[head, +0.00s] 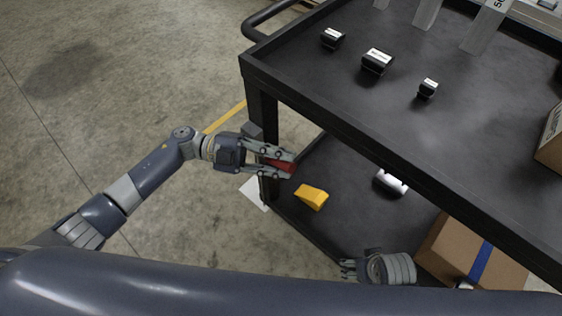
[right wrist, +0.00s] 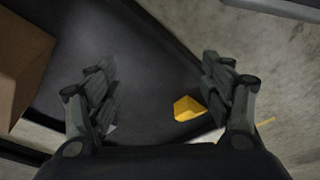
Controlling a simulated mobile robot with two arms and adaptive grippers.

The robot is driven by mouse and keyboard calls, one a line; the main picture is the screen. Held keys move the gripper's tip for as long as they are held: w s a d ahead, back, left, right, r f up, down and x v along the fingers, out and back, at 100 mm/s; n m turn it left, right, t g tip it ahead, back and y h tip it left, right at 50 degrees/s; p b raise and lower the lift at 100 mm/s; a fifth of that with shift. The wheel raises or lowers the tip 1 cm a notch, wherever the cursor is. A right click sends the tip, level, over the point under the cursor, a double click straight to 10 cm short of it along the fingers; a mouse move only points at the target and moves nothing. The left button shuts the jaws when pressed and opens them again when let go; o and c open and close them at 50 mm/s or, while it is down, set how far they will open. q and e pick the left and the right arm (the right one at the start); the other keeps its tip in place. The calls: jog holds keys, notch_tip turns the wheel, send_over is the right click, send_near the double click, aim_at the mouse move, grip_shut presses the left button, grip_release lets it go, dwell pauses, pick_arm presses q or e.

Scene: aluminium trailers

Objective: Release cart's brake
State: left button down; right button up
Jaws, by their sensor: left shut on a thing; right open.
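The cart (head: 340,119) is black with a top tray and a lower shelf. My left gripper (head: 288,163) is shut on a red piece (head: 281,166) beside the cart's near left leg; whether this piece is the brake cannot be told. A yellow wedge-shaped piece (head: 311,197) sits at the lower shelf's edge, just below the left gripper; it also shows in the right wrist view (right wrist: 188,108). My right gripper (right wrist: 160,85) is open and empty above the lower shelf. In the head view it is partly hidden behind my body.
A cardboard box with blue tape (head: 455,250) and a white-and-black item (head: 390,183) are on the lower shelf. Several small black items, one of them (head: 377,61), and another box (head: 552,140) are on the top tray. Concrete floor (head: 100,90) is clear at left.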

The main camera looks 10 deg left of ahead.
pick_arm(q)
jog(key=a+r+n+h+b, duration=0.1)
jog(key=w+a+r+n+h+b, duration=0.1)
jog(key=r+h, duration=0.1)
jog(key=w+a+r+n+h+b, duration=0.1)
jog(key=r+h, duration=0.1)
jog(key=shift+w+n+t, duration=0.15)
jog(key=shift+n+t, duration=0.15)
jog(key=shift+t, duration=0.1)
jog(key=shift+w+a+r+h, duration=0.1)
jog(key=shift+a+r+h, duration=0.05)
jog(key=shift+h, duration=0.15)
jog(key=shift+w+a+r+n, duration=0.15)
jog(key=shift+a+r+n, duration=0.1)
jog(key=shift+n, duration=0.15)
pick_arm(e)
jog(key=w+v, duration=0.1)
jog(key=v, duration=1.1)
jog(key=shift+w+r+t, duration=0.2)
jog(key=shift+w+t, duration=0.15)
jog(key=shift+t, duration=0.05)
jog(key=shift+d, duration=0.15)
